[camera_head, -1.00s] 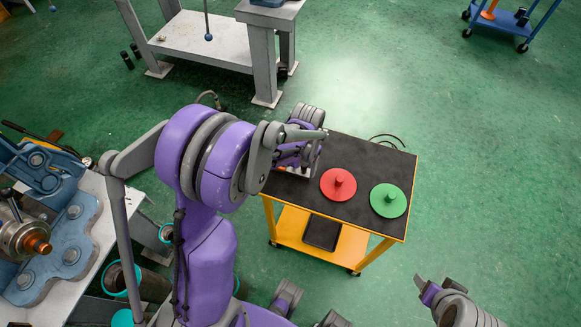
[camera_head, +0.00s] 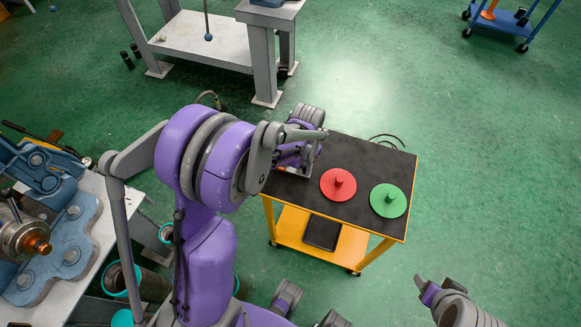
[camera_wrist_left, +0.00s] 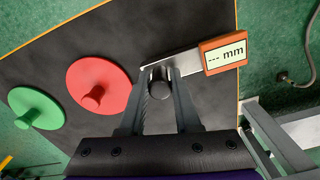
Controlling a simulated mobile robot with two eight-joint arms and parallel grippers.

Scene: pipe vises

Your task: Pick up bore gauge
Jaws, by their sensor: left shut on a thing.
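The bore gauge has an orange-framed display (camera_wrist_left: 223,52) reading "--- mm" on a flat metal plate (camera_wrist_left: 180,66), with a dark round grip (camera_wrist_left: 161,88). In the left wrist view my left gripper (camera_wrist_left: 160,82) has its two fingers closed on either side of that grip. The gauge is over the black cart top, near its edge; I cannot tell whether it touches the top. In the head view my left gripper (camera_head: 301,170) is at the left end of the cart, and the arm hides most of the gauge. My right gripper (camera_head: 423,284) is at the lower right, away from the cart.
A red disc (camera_head: 332,191) and a green disc (camera_head: 397,203), each with a knob, lie on the yellow cart's black top (camera_head: 355,150). A black tray (camera_head: 322,232) is on its lower shelf. A workbench with a blue vise (camera_head: 60,240) is at left. Green floor is open at right.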

